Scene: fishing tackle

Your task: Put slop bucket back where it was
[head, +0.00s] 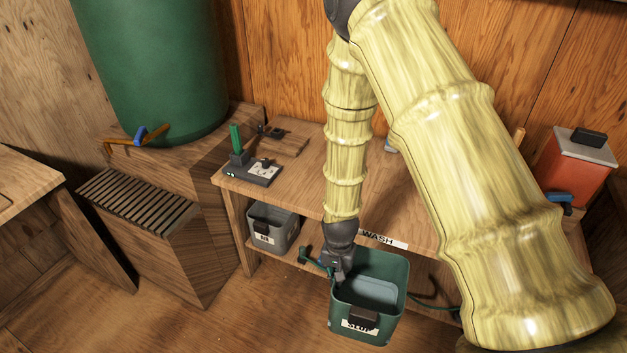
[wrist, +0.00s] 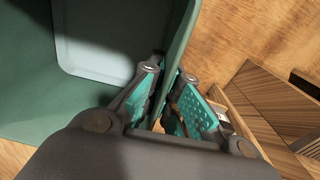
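The slop bucket (head: 396,308) is a green square tub with a white SLOP label and a dark front tab. It looks roughly upright in front of the wash table, with a pale grey-blue inside. I cannot tell whether its base touches the floor. My gripper (head: 336,277) is at its left rim. In the wrist view, my gripper (wrist: 174,68) has one finger inside and one outside the bucket wall (wrist: 182,35), and the tips look closed on it. The bucket's far side is outside the wrist view.
The wash table (head: 290,190) has a WASH label and a low shelf. A grey bin (head: 275,232) stands at the shelf's left. A slatted wooden box (head: 140,210) and a green barrel (head: 150,70) are left; a red container (head: 572,170) is right. Floor at left front is clear.

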